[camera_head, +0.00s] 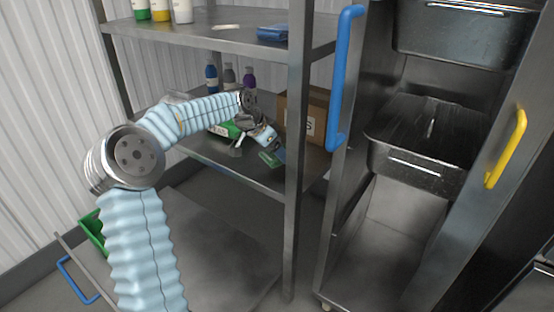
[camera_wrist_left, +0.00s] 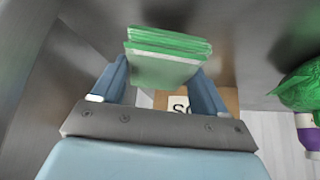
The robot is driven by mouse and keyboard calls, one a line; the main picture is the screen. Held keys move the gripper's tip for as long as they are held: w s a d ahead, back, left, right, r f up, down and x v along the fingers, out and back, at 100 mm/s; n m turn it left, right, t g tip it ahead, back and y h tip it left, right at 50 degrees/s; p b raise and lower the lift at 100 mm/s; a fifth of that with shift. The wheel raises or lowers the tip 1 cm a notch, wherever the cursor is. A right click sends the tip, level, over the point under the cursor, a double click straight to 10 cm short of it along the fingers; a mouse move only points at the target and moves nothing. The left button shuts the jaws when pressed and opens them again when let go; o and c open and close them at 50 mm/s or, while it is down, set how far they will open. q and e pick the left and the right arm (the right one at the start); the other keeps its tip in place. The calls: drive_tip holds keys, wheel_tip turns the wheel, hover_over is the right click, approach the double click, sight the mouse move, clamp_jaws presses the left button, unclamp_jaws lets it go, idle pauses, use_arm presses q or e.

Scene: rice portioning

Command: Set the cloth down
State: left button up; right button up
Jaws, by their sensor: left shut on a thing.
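A folded green cloth (camera_wrist_left: 165,55) is pinched between the two blue fingers of my left gripper (camera_wrist_left: 160,85) in the left wrist view. In the head view my left gripper (camera_head: 272,148) points down over the front of the middle shelf (camera_head: 235,168), with the cloth (camera_head: 270,159) just under its fingertips. I cannot tell whether the cloth touches the shelf. My right gripper is not in view.
A cardboard box (camera_head: 306,112) stands right of the gripper, behind a rack post (camera_head: 297,150). A green package (camera_head: 224,129) and several bottles (camera_head: 229,78) stand behind. A blue folded item (camera_head: 272,33) lies on the top shelf. A blue handle (camera_head: 342,80) is at the right.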

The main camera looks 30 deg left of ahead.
sight(273, 154)
use_arm(q)
wheel_tip(273, 154, down, 3)
drive_tip(key=shift+r, duration=0.1)
drive_tip(key=shift+d+f, duration=0.2)
drive_tip(key=shift+f, duration=0.1)
drive_tip(key=o, duration=0.9)
drive_tip(key=shift+o, duration=0.2)
drive_tip(key=shift+a+r, duration=0.1)
drive_tip(key=shift+r, duration=0.2)
drive_tip(key=v, duration=1.1)
drive_tip(key=shift+s+r, duration=0.2)
drive_tip(key=shift+r, duration=0.05)
